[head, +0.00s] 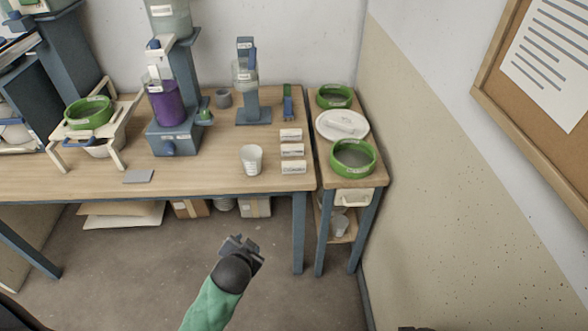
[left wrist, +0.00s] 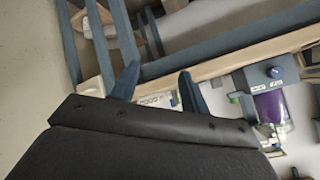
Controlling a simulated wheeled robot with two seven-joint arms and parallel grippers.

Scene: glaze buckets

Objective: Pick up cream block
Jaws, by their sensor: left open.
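Three small off-white blocks with dark label print stand in a column near the right end of the wooden table: a far block (head: 291,135), a middle block (head: 292,150) and a near block (head: 293,167). The print is too small to read, and I cannot tell which is the cream block. My left gripper (head: 241,243) is in front of the table's front edge, apart from the blocks. In the left wrist view its two blue-grey fingers (left wrist: 160,88) are spread and nothing is clearly held. My right gripper is not in view.
A white cup (head: 251,159) stands left of the blocks, and a blue-grey stand (head: 252,112) behind it. A purple-filled container (head: 167,103) is further left. A side table at right carries green-rimmed bowls (head: 353,158) and a white lid (head: 342,124). The front middle of the table (head: 200,170) is clear.

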